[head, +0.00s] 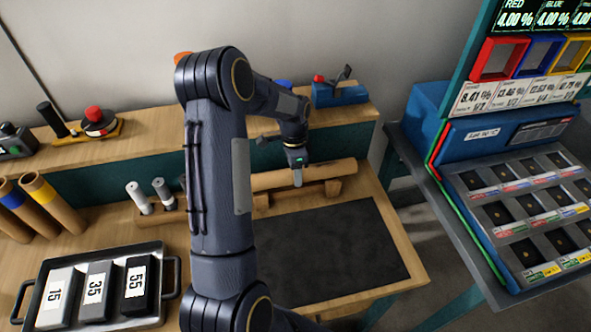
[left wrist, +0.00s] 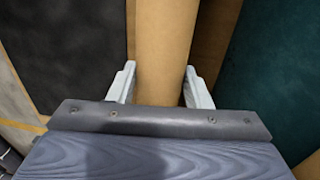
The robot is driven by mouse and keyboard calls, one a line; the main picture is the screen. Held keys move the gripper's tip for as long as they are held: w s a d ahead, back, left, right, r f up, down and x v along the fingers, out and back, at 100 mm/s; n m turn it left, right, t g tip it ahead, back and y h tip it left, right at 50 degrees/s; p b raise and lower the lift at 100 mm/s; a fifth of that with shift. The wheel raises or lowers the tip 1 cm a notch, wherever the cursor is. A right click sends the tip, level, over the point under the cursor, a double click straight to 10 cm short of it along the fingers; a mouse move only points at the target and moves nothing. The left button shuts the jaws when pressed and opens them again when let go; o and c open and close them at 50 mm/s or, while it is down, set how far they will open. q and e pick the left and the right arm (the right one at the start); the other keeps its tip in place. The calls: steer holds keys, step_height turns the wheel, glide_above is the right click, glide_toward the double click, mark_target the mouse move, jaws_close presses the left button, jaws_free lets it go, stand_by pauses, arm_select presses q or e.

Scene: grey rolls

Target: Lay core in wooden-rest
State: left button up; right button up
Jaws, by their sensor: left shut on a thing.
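The core, a long brown cardboard tube (head: 325,171), lies lengthwise along the back of the workbench. My left gripper (head: 297,178) is shut on it from above, near its middle. In the left wrist view the core (left wrist: 166,45) runs between the two pale fingers (left wrist: 160,88). The wooden-rest (head: 333,188) shows as light wooden blocks directly under the core. I cannot tell whether the core touches them or hangs just above. My left arm hides the core's left part and some of the rest. My right gripper is not in view.
A dark mat (head: 340,250) lies clear in front of the rest. A black tray (head: 165,300) with numbered blocks stands at the front left. Several cardboard tubes (head: 50,200) lean at the far left. A raised shelf (head: 345,118) runs behind; a blue machine (head: 430,105) stands right.

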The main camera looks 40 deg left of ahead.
arm_select(q)
steer(key=o, duration=1.1)
steer(key=r, duration=0.5)
steer(key=r+b, duration=0.1)
steer(key=r, duration=0.1)
steer(key=shift+w+a+r, duration=0.25)
steer(key=shift+w+a, duration=0.05)
steer(key=shift+a, duration=0.1)
steer(key=shift+r, duration=0.1)
